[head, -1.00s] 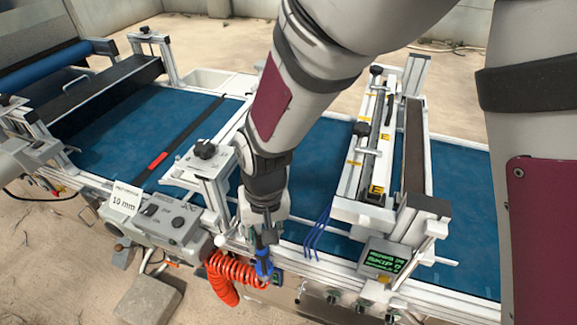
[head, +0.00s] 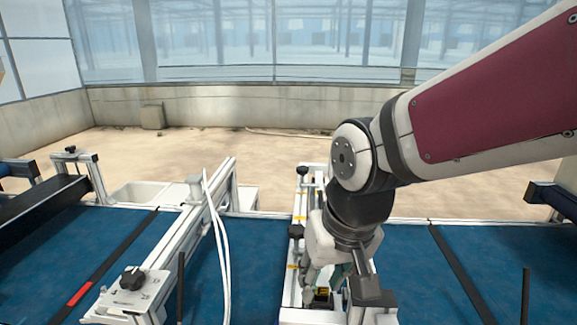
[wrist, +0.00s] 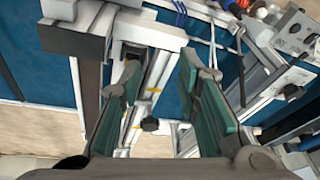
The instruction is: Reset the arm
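My gripper (wrist: 160,98) is open and empty in the wrist view, its two green-padded fingers spread apart. Between and beyond them is the seeder's crossbar unit (wrist: 152,45), with a black knob (wrist: 150,124) and yellow marks. In the head view my gripper (head: 325,285) hangs below my bent arm, over the crossbar unit (head: 297,215). My arm hides part of that unit, and I cannot tell from the head view how far above it the fingers are.
A blue conveyor belt (head: 60,245) runs across the machine. A second frame with a black knob (head: 132,278) and white hoses (head: 215,230) stands to the left. A white basin (head: 140,193) is behind the belt. Open sandy floor (head: 250,160) lies behind, up to a low wall (head: 220,105).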

